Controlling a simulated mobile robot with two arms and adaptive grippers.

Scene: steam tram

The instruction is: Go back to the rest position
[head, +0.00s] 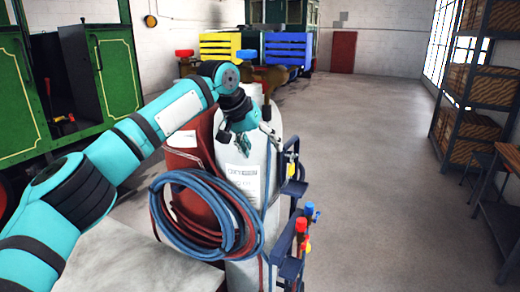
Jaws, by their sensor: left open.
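My left arm, teal with dark joints, reaches in from the left of the head view. Its left gripper (240,140) is open, small in the picture, in front of the white gas cylinder (240,180). I cannot tell whether it touches the cylinder. Nothing is seen between its fingers. A red cylinder (190,150) stands beside the white one, partly hidden by my arm. A coiled blue and red hose (160,215) hangs on their front. My right gripper is out of view.
A green tram (120,75) stands at the left. A yellow slatted panel (218,46) and a blue one (289,48) are at the back. A shelf with crates (470,135) and a workbench (500,215) line the right. The grey floor (380,180) between is clear.

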